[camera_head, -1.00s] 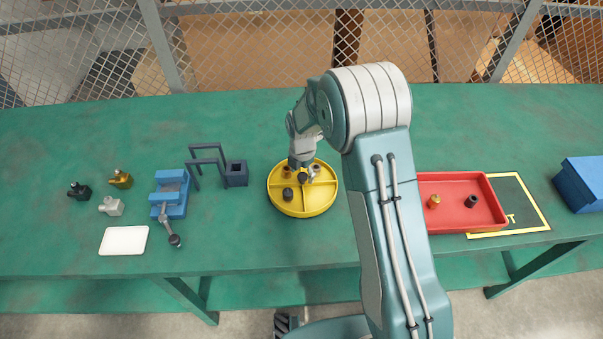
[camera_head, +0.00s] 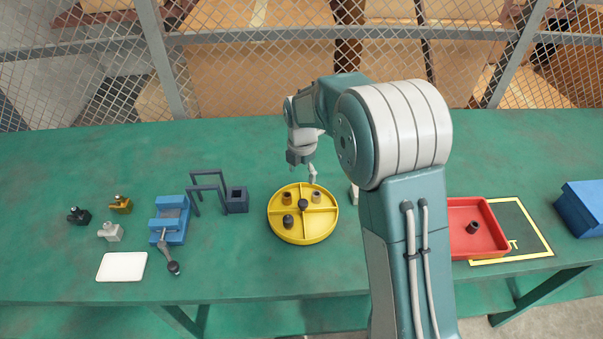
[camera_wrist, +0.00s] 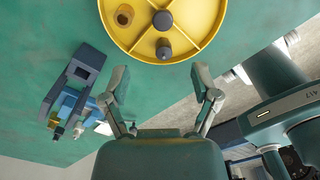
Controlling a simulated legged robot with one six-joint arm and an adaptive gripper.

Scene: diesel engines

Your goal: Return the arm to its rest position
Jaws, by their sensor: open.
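My gripper (camera_wrist: 160,92) is open and empty in the wrist view, with its two fingers spread apart. In the head view my gripper (camera_head: 312,172) hangs above the back edge of the round yellow divided tray (camera_head: 303,237), clear of the parts in it. My arm reaches up from the lower right and bends over the green bench. The yellow tray also shows at the top of the wrist view (camera_wrist: 205,22), beyond the fingertips. The tray holds a brass-coloured part (camera_head: 287,198), a dark part (camera_head: 288,221) and a grey-brown part (camera_head: 316,197).
A red tray (camera_head: 482,247) with a dark part (camera_head: 472,227) lies right of my arm, partly hidden. A blue box (camera_head: 582,207) stands far right. A blue vise (camera_head: 169,220), dark stand (camera_head: 236,200), white plate (camera_head: 122,267) and small fittings are left. Mesh fencing runs behind.

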